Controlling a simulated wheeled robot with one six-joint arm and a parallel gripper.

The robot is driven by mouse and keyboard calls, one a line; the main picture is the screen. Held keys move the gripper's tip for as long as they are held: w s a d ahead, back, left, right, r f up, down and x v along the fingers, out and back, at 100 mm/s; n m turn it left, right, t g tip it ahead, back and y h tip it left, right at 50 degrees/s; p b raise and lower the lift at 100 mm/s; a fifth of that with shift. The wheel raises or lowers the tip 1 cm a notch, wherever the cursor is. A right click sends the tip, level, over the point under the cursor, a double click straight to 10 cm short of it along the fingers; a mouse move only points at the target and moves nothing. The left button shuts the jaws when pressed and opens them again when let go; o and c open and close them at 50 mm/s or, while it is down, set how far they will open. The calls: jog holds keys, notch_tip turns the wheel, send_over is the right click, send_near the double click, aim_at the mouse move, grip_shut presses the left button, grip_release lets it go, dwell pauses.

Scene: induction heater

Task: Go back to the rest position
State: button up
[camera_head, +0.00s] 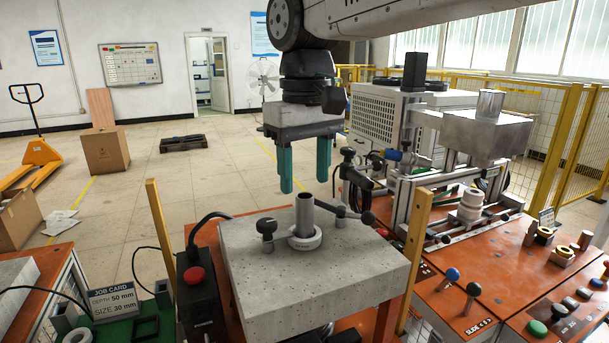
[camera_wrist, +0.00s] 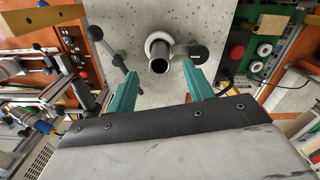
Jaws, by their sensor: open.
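My gripper (camera_head: 305,188) hangs from the arm with its two green fingers pointing down. It is open, with nothing between the fingers. It is above and behind the grey block-topped stand (camera_head: 255,285) in the head view. A metal tube (camera_head: 304,214) stands upright in a white ring (camera_head: 305,240) on that stand, apart from the fingers. In the wrist view the open gripper (camera_wrist: 158,85) shows both fingers, with the tube (camera_wrist: 159,65) and the white ring (camera_wrist: 152,42) beyond their tips.
Black-knobbed levers (camera_head: 266,228) flank the tube. The heater machine (camera_head: 460,130) stands on an orange table (camera_head: 510,270) at the right. A red button box (camera_head: 196,290) and a job card (camera_head: 112,299) are at the left. Yellow posts (camera_head: 160,225) stand near the stand. Open floor lies behind.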

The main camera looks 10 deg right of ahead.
jog(key=f, duration=0.1)
jog(key=s+d+f, duration=0.1)
jog(key=s+f, duration=0.1)
jog(key=shift+d+f, duration=0.35)
jog(key=shift+d, duration=0.05)
jog(key=s+d+f+m, duration=0.3)
jog(key=s+d+f, duration=0.1)
jog(key=s+d, duration=0.4)
jog(key=s+d+f+m+t, duration=0.1)
jog(key=s+d+f+m, duration=0.1)
jog(key=s+d+f, duration=0.3)
jog(key=s+d, duration=0.4)
jog(key=d, duration=0.1)
jog(key=shift+s+d+f+m, duration=0.2)
jog(key=shift+d+f+m, duration=0.05)
jog(key=shift+d+m, duration=0.15)
